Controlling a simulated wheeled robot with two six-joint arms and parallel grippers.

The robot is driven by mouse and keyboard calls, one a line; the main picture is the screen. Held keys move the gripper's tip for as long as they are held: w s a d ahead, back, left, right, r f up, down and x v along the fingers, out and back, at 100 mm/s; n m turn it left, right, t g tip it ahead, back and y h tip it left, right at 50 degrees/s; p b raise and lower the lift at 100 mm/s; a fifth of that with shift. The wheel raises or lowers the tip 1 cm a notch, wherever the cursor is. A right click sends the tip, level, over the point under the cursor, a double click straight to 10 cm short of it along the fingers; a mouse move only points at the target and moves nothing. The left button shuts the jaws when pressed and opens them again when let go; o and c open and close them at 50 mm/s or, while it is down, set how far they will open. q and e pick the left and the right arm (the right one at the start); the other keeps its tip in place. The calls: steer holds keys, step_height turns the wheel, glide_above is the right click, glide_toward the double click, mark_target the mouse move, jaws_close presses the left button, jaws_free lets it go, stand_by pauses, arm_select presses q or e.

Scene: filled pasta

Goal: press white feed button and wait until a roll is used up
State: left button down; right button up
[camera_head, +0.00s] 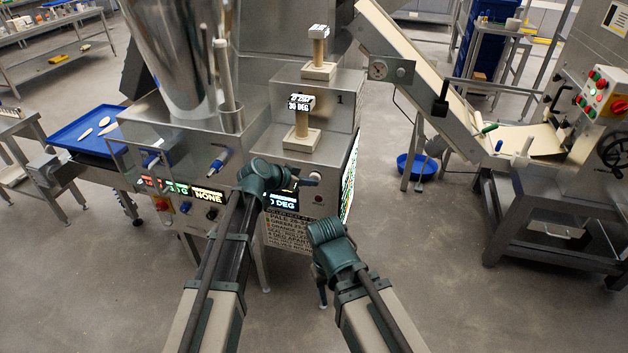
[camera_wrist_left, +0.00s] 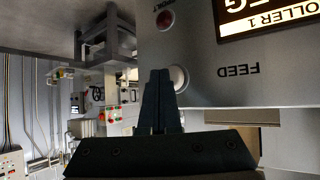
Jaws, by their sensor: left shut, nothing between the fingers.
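The white feed button (camera_wrist_left: 180,78) is on the grey machine panel beside the upside-down word FEED in the left wrist view. My left gripper (camera_wrist_left: 162,85) is shut and empty, its fingertips over the edge of the button; I cannot tell whether they touch it. I cannot make out a roll.
A red button (camera_wrist_left: 165,20) is near the feed button. A conveyor (camera_head: 420,85) slopes down to the right. Floor is free at front right.

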arm_select(q)
steer(key=shift+s+a, duration=0.2)
steer(key=shift+s, duration=0.55)
steer(key=s, duration=0.1)
steer(key=s+a, duration=0.1)
steer(key=s, duration=0.2)
steer(key=shift+s+a, duration=0.3)
steer(key=shift+s, duration=0.05)
stand_by(0.4)
steer(key=s+d+f+n+g+y+p, duration=0.1)
steer(key=s+f+g+y, duration=0.15)
steer(key=s, duration=0.55)
steer(key=s+f+n+g+y+p, duration=0.1)
steer(key=s+f+g+y, duration=0.15)
steer(key=s, duration=0.55)
steer(key=s+a+f+n+g+y+p, duration=0.1)
steer(key=s+a+n+g+y, duration=0.1)
steer(key=s+a, duration=0.4)
steer(key=s+n+y, duration=0.1)
steer(key=s+y, duration=0.1)
steer(key=s, duration=0.1)
steer(key=shift+n+y, duration=0.3)
steer(key=shift+n, duration=0.1)
